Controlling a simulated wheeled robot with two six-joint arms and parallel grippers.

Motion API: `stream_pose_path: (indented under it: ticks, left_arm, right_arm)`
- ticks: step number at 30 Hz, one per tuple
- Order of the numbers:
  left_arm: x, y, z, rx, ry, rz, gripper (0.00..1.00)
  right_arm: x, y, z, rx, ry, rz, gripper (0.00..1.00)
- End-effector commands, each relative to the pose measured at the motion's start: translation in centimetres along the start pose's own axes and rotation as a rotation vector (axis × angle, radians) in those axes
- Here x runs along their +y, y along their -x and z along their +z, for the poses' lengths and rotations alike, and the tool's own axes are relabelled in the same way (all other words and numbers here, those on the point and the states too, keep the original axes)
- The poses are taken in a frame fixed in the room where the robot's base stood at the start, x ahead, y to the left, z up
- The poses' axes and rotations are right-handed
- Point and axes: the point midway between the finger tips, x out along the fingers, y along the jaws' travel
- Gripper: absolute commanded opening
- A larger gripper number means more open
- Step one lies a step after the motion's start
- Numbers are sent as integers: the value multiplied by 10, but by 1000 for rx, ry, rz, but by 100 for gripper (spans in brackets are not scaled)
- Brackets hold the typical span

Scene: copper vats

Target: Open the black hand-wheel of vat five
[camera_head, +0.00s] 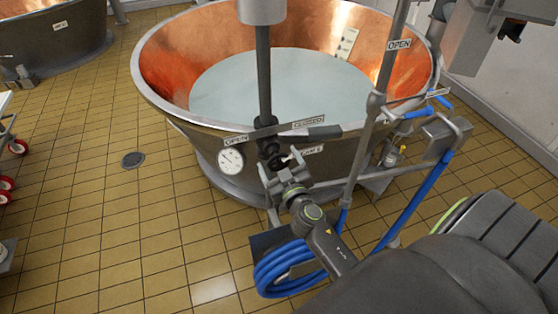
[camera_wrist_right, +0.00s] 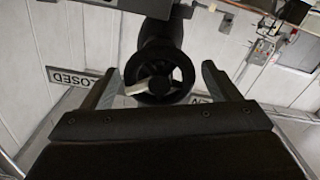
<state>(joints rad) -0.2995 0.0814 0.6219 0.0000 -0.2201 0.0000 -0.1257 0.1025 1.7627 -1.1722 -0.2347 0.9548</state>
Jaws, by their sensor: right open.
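The black hand-wheel (camera_head: 269,148) sits on a dark vertical pipe at the front rim of the copper-lined vat (camera_head: 165,75), with an OPEN sign (camera_head: 236,140) on its left and a CLOSED sign (camera_head: 308,122) on its right. A label below is partly hidden. In the right wrist view the wheel (camera_wrist_right: 178,76) faces me, with a pale pointer across it. My right gripper (camera_head: 284,171) is open just in front of the wheel. In the wrist view its fingers (camera_wrist_right: 160,74) stand one on each side of the wheel, with gaps. My left gripper is not in view.
Coiled blue hose (camera_head: 285,270) hangs below my right arm. A grey upright pipe (camera_head: 367,130) with another OPEN sign (camera_head: 399,44) stands right of the wheel. The tiled floor (camera_head: 110,220) at left is mostly clear, with a drain (camera_head: 133,160).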

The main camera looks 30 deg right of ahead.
Motion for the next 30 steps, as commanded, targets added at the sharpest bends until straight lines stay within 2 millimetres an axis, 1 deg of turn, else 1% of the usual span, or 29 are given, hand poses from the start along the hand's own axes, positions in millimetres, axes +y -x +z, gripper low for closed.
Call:
stream_pose_path:
  ticks: [8,11,18,19,25,30]
  left_arm:
    - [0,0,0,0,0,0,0]
    - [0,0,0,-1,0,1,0]
    - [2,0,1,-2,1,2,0]
    - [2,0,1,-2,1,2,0]
    - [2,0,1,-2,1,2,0]
    - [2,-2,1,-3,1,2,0]
  right_arm:
    - [0,-1,0,0,0,0,82]
    - [0,-1,0,0,0,0,71]
    - [0,-1,0,0,0,0,39]
    - [0,-1,0,0,0,0,38]
    - [0,-1,0,0,15,0,38]
    - [0,-1,0,0,73,0,38]
